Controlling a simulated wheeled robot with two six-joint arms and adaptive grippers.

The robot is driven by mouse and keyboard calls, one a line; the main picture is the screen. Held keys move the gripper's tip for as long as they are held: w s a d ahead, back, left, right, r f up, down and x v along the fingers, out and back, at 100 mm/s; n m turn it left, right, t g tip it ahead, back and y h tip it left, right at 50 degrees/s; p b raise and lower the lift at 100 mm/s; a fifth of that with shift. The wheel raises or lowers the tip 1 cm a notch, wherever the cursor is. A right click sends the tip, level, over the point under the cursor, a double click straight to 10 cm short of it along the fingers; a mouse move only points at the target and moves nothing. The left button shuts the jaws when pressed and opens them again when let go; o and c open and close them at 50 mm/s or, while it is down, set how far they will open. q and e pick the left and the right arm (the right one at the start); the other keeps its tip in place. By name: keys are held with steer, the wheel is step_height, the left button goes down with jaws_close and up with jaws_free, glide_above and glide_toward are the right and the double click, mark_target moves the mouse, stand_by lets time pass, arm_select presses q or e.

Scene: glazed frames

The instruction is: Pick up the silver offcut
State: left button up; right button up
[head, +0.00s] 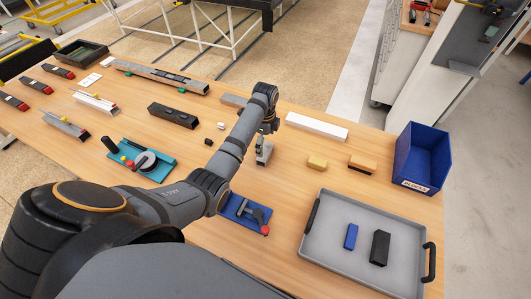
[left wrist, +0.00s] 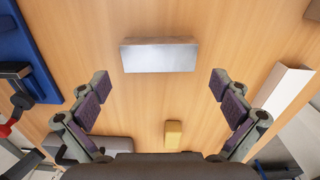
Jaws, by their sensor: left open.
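The silver offcut (left wrist: 160,56) is a plain metallic block lying flat on the wooden table in the left wrist view. Its long side runs across the picture. My left gripper (left wrist: 161,84) is open and empty, with its two padded fingers wide apart. The offcut sits above the space between the fingertips in that view, not touching them. In the head view my left gripper (head: 264,150) hangs over the table, pointing down. My right gripper is not in view.
A yellow block (head: 317,162), an orange-topped block (head: 362,163) and a white bar (head: 316,127) lie right of the gripper. A grey tray (head: 338,208), blue bin (head: 428,158) and blue clamp fixture (head: 246,211) are nearby. A teal fixture (head: 129,165) stands left.

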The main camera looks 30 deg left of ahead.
mark_target(264, 152)
arm_select(q)
steer(key=f, duration=0.2)
steer(key=shift+s+a+f+p, duration=0.2)
steer(key=shift+f+p, duration=0.2)
steer(key=shift+w+f, duration=0.1)
steer(key=shift+f, duration=0.65)
steer(key=c, duration=0.7)
steer(key=shift+s, duration=0.25)
steer(key=shift+c, duration=0.3)
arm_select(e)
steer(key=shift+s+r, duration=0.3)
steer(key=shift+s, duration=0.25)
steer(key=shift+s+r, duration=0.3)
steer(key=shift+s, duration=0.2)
